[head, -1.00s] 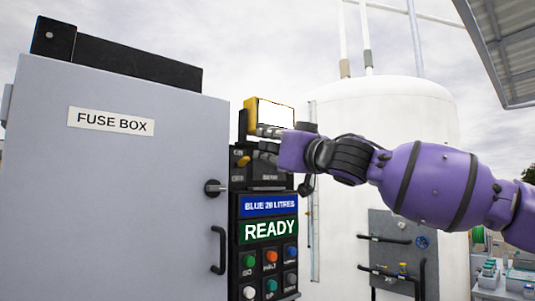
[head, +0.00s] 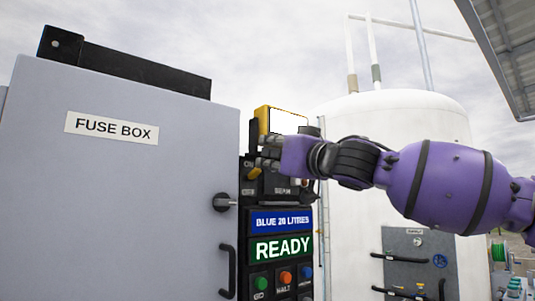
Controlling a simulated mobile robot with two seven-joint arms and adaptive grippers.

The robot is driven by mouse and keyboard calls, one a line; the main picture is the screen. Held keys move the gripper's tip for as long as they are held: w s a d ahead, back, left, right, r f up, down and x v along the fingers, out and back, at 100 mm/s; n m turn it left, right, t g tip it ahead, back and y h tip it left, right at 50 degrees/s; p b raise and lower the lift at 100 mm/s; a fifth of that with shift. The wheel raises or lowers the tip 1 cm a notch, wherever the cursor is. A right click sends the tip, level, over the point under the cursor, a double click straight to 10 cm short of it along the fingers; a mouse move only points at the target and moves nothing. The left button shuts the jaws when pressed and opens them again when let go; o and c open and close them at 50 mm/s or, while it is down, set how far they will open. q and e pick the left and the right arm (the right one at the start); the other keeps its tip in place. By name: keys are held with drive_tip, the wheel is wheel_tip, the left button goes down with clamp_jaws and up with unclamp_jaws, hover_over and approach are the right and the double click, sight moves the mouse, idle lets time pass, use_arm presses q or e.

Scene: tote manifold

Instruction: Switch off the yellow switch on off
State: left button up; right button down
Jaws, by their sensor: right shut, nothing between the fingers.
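The yellow switch (head: 254,173) is a small lever on the black control panel, beside small ON and OFF labels. My right gripper (head: 267,153) is shut and empty in front of the panel's upper part. Its fingertips are just above and right of the yellow lever, and whether they touch it I cannot tell. The fingers and purple wrist hide part of the switch area. The lever's exact position is hard to read. My left gripper is not in view.
A grey fuse box (head: 120,200) with a handle stands close on the left. A yellow lamp (head: 262,120) with a white face sits above the panel. Below are a green READY display (head: 282,249) and coloured buttons. A white tank (head: 395,118) stands behind my right arm.

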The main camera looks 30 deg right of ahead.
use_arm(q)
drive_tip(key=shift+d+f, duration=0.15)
use_arm(e)
drive_tip(key=shift+f, duration=0.1)
use_arm(q)
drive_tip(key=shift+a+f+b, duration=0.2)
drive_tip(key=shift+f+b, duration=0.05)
drive_tip(key=shift+b, duration=0.15)
use_arm(e)
drive_tip(key=shift+f+t, duration=0.15)
drive_tip(key=shift+t, duration=0.15)
